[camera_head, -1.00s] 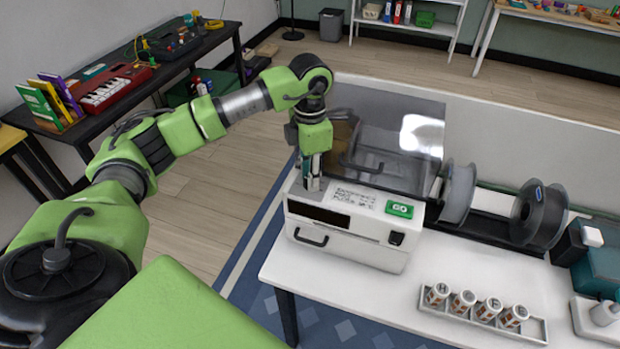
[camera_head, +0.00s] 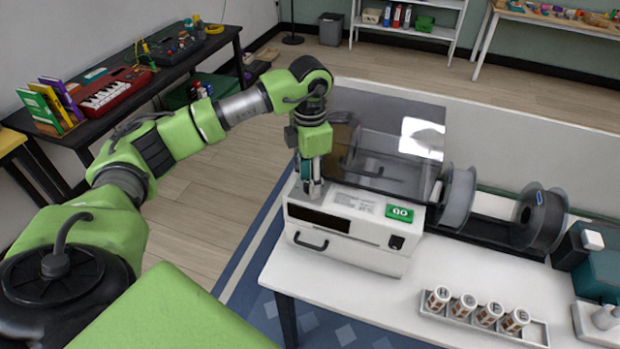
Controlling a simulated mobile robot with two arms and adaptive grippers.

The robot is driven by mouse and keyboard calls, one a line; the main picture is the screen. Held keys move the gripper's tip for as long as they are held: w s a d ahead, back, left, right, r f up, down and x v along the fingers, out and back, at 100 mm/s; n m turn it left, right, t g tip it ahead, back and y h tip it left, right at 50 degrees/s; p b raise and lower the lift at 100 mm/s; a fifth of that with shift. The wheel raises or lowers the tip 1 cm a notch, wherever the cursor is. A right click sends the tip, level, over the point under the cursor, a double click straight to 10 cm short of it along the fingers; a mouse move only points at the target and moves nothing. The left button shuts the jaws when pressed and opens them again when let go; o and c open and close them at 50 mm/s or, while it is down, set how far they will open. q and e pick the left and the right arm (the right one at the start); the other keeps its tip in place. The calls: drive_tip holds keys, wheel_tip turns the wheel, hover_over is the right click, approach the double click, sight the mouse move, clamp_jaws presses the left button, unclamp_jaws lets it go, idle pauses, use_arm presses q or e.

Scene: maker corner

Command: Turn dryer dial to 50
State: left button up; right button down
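The dryer (camera_head: 352,246) is a white box on the white table, with a dark display strip (camera_head: 318,218), a printed label, a green GO button (camera_head: 399,211), a black switch and a clear smoky lid (camera_head: 395,140) standing raised. My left gripper (camera_head: 312,190) points straight down at the left end of the dryer's top panel, just behind the display strip. Its fingertips are at or very near the panel. The dial is not visible; the gripper may hide it. I cannot tell whether the fingers are closed on anything. My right gripper is not in view.
Filament spools (camera_head: 457,197) stand right of the dryer. A tray of several labelled cylinders (camera_head: 484,317) lies at the front right of the table. A teal machine (camera_head: 592,262) stands at the right edge. The table is clear in front of the dryer.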

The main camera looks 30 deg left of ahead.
use_arm(q)
wheel_tip(320, 180, up, 12)
idle(0.4)
drive_tip(key=shift+f, duration=0.1)
idle(0.4)
